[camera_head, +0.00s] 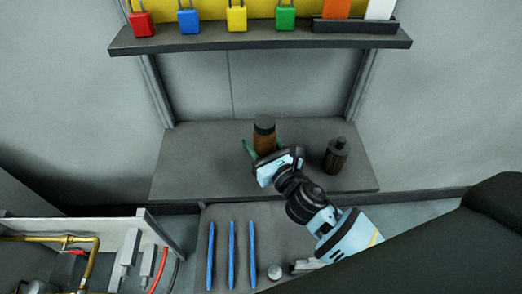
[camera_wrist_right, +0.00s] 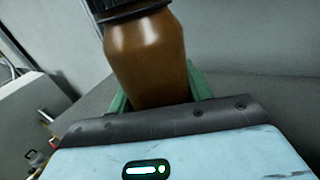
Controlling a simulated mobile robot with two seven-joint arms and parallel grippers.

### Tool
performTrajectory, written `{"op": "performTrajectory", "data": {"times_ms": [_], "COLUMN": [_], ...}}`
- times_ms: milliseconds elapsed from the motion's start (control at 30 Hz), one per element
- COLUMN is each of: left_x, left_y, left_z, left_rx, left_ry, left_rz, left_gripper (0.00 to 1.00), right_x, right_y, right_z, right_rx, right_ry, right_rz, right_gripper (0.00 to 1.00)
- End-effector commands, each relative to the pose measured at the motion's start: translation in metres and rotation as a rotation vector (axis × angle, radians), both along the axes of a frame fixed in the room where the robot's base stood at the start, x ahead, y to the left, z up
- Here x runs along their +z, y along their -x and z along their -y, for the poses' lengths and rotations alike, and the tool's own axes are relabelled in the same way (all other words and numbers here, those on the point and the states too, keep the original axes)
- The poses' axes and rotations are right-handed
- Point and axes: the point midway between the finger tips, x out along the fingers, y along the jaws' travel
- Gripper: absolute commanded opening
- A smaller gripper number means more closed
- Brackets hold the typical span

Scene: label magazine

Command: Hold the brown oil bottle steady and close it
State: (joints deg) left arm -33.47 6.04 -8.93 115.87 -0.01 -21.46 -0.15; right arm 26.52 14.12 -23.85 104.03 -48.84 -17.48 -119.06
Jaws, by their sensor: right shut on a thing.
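The brown oil bottle (camera_head: 264,138) stands upright on the grey shelf surface, with a black top on it. In the right wrist view the bottle (camera_wrist_right: 148,62) fills the upper middle, and its black top is cut off by the picture's upper edge. I cannot tell how tight the top is. My right gripper (camera_head: 264,147) reaches in from the lower right. Its green fingers are shut on the bottle's body, one on each side. My left gripper is in neither view.
A dark bottle (camera_head: 336,156) stands right of my right gripper. Several blue rods (camera_head: 231,255) and a small round pale piece (camera_head: 275,272) lie on the lower surface in front. Coloured padlocks (camera_head: 236,19) line the upper shelf (camera_head: 260,45). The grey surface (camera_head: 195,160) left of the bottle is clear.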

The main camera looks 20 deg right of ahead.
Motion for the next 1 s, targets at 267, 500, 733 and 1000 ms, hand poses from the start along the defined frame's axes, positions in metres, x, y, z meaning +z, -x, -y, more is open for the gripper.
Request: {"op": "performTrajectory", "data": {"times_ms": [267, 500, 733, 1000], "left_x": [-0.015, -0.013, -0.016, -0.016], "left_y": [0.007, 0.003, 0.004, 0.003], "left_z": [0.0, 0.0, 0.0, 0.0], "left_rx": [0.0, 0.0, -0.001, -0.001], "left_ry": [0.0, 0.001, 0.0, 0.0], "left_rz": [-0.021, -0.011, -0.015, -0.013], "left_gripper": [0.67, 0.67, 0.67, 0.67], "right_x": [-0.035, -0.034, -0.039, -0.038], "right_y": [0.001, 0.0, 0.0, 0.0], "right_z": [0.0, 0.0, 0.0, 0.0], "right_rx": [-0.002, 0.0, 0.0, 0.0], "right_ry": [-0.002, 0.0, 0.0, 0.0], "right_rz": [-0.004, 0.0, -0.001, -0.001], "right_gripper": [0.0, 0.0, 0.0, 0.71]}}
